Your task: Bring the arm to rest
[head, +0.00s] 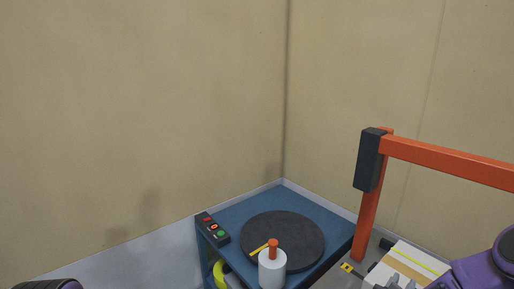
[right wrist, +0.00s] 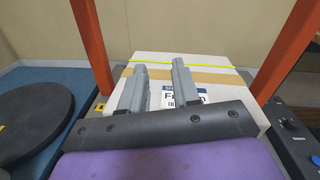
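My right arm comes in at the lower right of the head view, with its purple wrist at the edge. My right gripper (head: 396,281) shows its grey fingers in front of a pale box (head: 418,256). In the right wrist view the two fingers of the gripper (right wrist: 160,68) stand apart with nothing between them. The box, with brown tape, a yellow strap and a printed label, lies beyond and under them (right wrist: 208,64). I cannot tell if the fingers touch it. Only a dark and purple piece of my left arm shows at the bottom left; its gripper is out of view.
An orange frame (head: 445,163) with a black block (head: 370,160) rises around the box. To its left is a blue stand (head: 235,208) with a black turntable (head: 290,232), a white cylinder with an orange top (head: 272,268) and a button panel (head: 213,228). Walls close the back.

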